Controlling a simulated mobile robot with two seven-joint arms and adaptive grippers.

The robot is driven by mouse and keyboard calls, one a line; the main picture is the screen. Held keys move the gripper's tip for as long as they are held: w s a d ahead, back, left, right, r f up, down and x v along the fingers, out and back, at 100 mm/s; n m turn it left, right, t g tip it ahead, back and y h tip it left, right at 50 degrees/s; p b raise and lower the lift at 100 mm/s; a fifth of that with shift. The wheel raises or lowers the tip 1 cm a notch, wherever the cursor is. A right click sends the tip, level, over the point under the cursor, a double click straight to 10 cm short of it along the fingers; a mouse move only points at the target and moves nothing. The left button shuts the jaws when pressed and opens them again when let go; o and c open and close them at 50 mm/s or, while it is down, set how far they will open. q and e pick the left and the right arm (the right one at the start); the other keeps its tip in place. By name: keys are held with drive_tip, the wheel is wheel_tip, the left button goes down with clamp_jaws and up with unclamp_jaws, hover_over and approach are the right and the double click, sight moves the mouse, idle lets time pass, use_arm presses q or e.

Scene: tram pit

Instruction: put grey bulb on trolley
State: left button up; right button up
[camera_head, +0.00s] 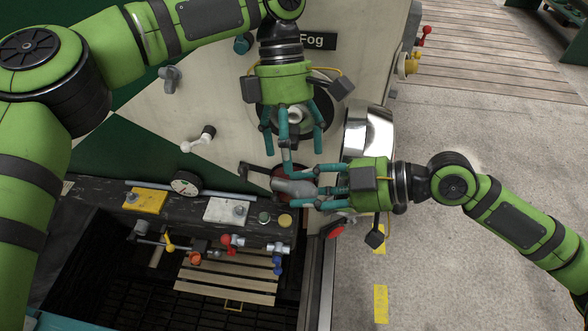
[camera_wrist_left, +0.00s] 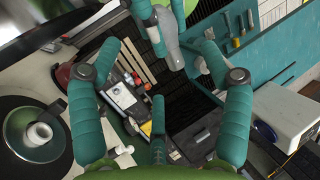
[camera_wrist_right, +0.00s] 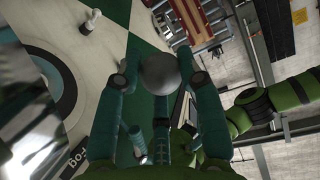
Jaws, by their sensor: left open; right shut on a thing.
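The grey bulb (camera_head: 293,187) is held in my right gripper (camera_head: 318,190), in front of the tram. It shows as a round grey end between the fingers in the right wrist view (camera_wrist_right: 160,73), and as a long grey body in the left wrist view (camera_wrist_left: 168,38). My left gripper (camera_head: 292,145) is open and empty, just above the bulb, in front of the round lamp opening (camera_head: 299,117). One left finger reaches close to the bulb; I cannot tell whether they touch. I cannot clearly identify the trolley; a teal surface with tools (camera_wrist_left: 245,35) shows in the left wrist view.
The tram front has a Fog label (camera_head: 318,41), a white handle (camera_head: 199,138) and a shiny round lamp (camera_head: 368,133). Below is a dark ledge with a gauge (camera_head: 186,183). Under it is a pit with a wooden slatted platform (camera_head: 227,280).

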sight(295, 189)
use_arm(q)
drive_tip(key=shift+x, duration=2.55)
drive_tip(key=c, duration=1.3)
drive_tip(key=shift+c, duration=0.2)
use_arm(e)
drive_tip(key=o, duration=1.1)
use_arm(q)
drive_tip(key=shift+c, duration=0.6)
use_arm(e)
drive_tip(key=shift+o, duration=0.5)
